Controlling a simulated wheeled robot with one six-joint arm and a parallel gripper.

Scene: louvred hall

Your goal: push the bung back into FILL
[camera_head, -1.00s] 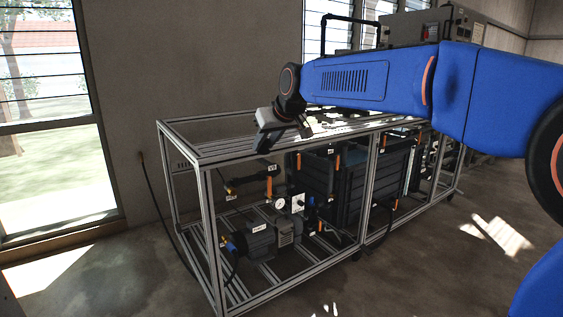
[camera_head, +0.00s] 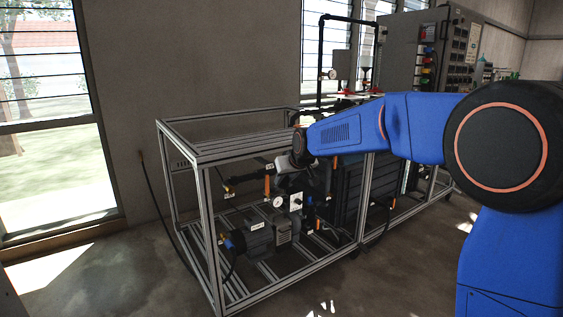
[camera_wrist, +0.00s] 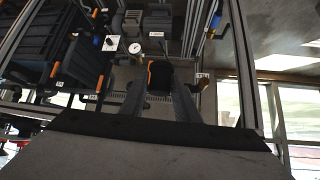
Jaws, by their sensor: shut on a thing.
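My gripper (camera_head: 285,178) is at the front of the metal-framed rig (camera_head: 205,158), just below its top rail, among the pipes and valves. In the wrist view my gripper (camera_wrist: 160,98) points toward the rig's inside. A dark piece (camera_wrist: 162,80), which I take for the bung, sits between the fingertips, and my gripper is shut on it. An orange valve handle (camera_wrist: 150,75) shows beside it in that view. I cannot read a FILL label in either view, and the opening cannot be made out.
A pressure gauge (camera_head: 278,202) and a motor (camera_head: 259,238) are inside the rig below my gripper. Dark ribbed tanks (camera_head: 350,193) are to the right. Frame posts (camera_head: 210,235) and rails surround this space. The floor in front (camera_head: 110,270) is clear.

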